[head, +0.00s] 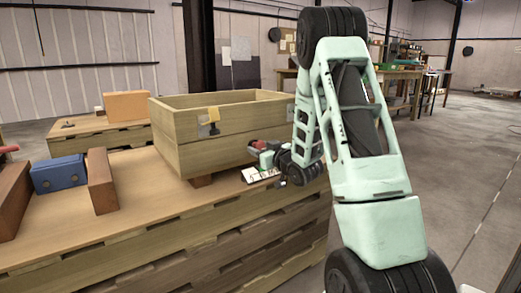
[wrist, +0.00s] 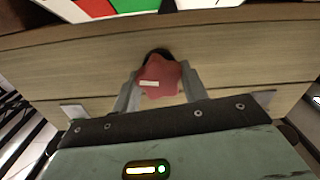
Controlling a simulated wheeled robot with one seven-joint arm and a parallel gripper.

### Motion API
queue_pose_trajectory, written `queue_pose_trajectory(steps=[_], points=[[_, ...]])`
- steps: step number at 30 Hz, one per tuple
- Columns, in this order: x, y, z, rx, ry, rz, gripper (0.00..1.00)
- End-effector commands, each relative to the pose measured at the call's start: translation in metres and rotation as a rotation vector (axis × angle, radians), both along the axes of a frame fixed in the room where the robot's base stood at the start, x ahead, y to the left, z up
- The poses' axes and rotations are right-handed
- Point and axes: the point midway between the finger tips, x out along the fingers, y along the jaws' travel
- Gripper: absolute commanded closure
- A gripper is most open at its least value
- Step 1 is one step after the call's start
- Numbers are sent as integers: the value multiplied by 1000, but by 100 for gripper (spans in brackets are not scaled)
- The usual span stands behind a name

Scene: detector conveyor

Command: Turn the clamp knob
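The red clamp knob (wrist: 160,82) shows in the wrist view against a pale wooden face, with a small white label on it and a dark hole or shadow behind its top. My gripper (wrist: 161,76) has one grey finger on each side of the knob, and the knob fills the gap between them. In the head view my gripper (head: 266,158) is low beside the wooden crate's right part, and a small red part (head: 256,144) shows at its tip. The contact itself is too small to see there.
A red, white and green panel (wrist: 125,6) is at the wrist view's top. In the head view, the open wooden crate (head: 215,153) stands on stacked pallets. A white marked card (head: 255,175) is below my gripper. A blue box (head: 58,174) and brown blocks (head: 101,181) lie left.

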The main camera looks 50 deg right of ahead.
Motion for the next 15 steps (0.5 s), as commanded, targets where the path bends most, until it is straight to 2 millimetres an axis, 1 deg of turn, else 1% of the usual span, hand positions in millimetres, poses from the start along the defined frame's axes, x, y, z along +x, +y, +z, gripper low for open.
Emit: queue_pose_trajectory(steps=[8,15], points=[[0,0,0,30,-6,1,80],[-1,0,1,156,-35,0,80]])
